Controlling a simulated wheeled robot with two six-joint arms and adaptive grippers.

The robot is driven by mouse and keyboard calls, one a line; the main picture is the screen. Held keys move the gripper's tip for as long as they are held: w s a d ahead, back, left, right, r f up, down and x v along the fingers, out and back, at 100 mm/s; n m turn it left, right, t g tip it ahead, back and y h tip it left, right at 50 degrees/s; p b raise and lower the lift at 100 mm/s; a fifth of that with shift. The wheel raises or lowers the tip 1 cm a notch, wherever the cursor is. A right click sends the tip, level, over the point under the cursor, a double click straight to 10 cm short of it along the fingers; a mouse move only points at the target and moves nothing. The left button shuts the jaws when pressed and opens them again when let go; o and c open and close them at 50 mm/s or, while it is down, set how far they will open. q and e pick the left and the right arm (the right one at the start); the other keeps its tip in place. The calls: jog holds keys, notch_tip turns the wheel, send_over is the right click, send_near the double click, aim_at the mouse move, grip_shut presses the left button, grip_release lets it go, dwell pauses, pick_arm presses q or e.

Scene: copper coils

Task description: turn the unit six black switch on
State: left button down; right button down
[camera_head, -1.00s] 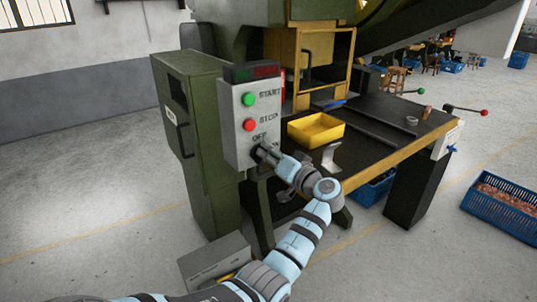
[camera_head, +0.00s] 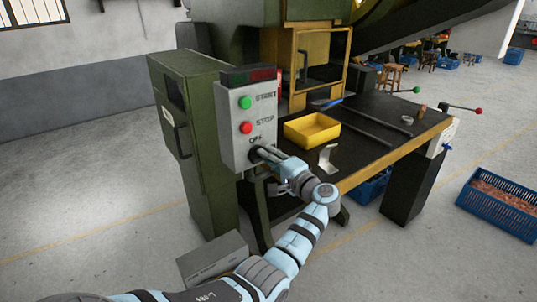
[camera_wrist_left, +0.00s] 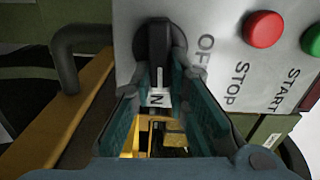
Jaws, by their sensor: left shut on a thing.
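The black switch (camera_wrist_left: 158,42) sits low on the grey control panel (camera_head: 232,140) of the green machine. In the head view the switch is mostly hidden by my left gripper (camera_head: 260,152), whose fingertips are at the panel. In the left wrist view the gripper (camera_wrist_left: 162,82) is shut on the switch, one finger on each side of its handle. A pale mark and a letter "N" show between the fingers, and "OFF" is printed to the right of the switch. My right gripper is out of view.
Above the switch are the red STOP button (camera_head: 246,128) and green START button (camera_head: 246,102). A worktable (camera_head: 375,135) with a yellow bin (camera_head: 312,130) stands right of the panel. A blue crate (camera_head: 503,203) lies on the floor at the right.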

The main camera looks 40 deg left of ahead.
pick_arm(q)
jog(key=shift+f+m, duration=0.15)
jog(key=shift+m, duration=0.45)
jog(key=c, duration=1.6)
grip_release()
jog(key=shift+o, duration=0.2)
jog(key=v, duration=1.2)
